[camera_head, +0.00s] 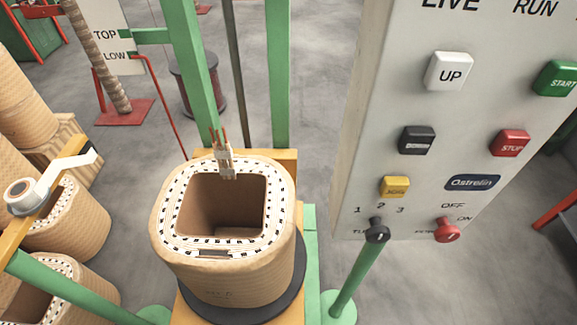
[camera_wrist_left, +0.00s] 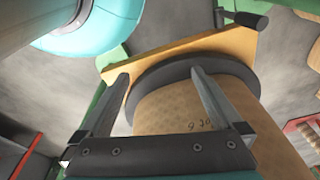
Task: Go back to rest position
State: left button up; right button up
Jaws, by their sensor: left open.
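My left gripper (camera_wrist_left: 160,72) shows in the left wrist view, with its two fingers spread and nothing between their tips. Behind the fingers are the paper-wrapped coil (camera_wrist_left: 190,108), its dark round base (camera_wrist_left: 170,75) and a yellow beam (camera_wrist_left: 150,60). I cannot tell whether the fingers touch any of them. The head view shows a square, rounded coil (camera_head: 225,275) upright on a dark disc, with an open hollow and copper leads (camera_head: 222,150) at its far edge. Neither gripper shows in the head view.
A control panel (camera_head: 420,110) with buttons and knobs stands at the right. Green posts (camera_head: 195,70) rise behind the coil. More wrapped coils (camera_head: 70,225) and a tape roll (camera_head: 20,195) are at the left. Grey floor (camera_head: 320,80) is clear between posts and panel.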

pick_arm(q)
jog(key=s+a+f+g, duration=0.1)
jog(key=s+a+f, duration=0.1)
jog(key=s+f, duration=0.6)
jog(key=shift+s+a+f, duration=0.15)
jog(key=shift+s+f, duration=0.15)
jog(key=shift+s, duration=1.85)
